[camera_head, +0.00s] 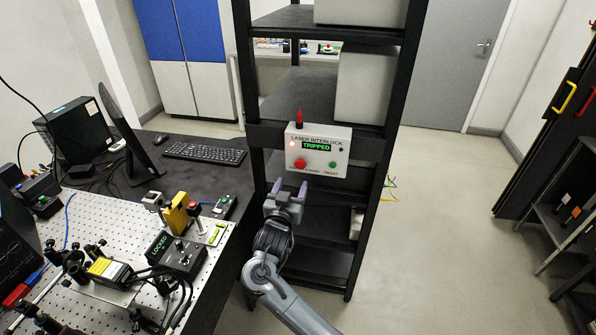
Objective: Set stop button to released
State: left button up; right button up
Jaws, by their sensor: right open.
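The laser interlock box (331,148) is a white panel mounted on the front of the black shelf rack. Its display (317,146) reads TRIPPED in green. The red stop button (300,164) sits at the panel's lower left; whether it is pressed in or out cannot be told from here. A small green reset button (333,165) is to its right, and a red beacon (299,118) stands on top. My right gripper (289,190) is open and empty, its purple-tipped fingers pointing up, just below and left of the panel, apart from the stop button. My left gripper is not in view.
The black shelf rack (388,130) stands around and behind the panel. At left, an optical breadboard (92,222) carries several instruments and cables. A keyboard (205,153) and a monitor (127,131) are on the dark desk. The floor (440,230) right of the rack is clear.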

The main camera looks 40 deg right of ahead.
aim_at(300, 165)
jog(key=b+x, duration=0.1)
jog(key=x, duration=0.9)
jog(key=shift+w+d, duration=0.1)
grip_shut()
jog(key=shift+s+a+r+p, duration=0.2)
jog(key=shift+s+a+p, duration=0.3)
jog(key=shift+p, duration=0.4)
jog(key=shift+s+a+f, duration=0.1)
jog(key=shift+a, duration=0.2)
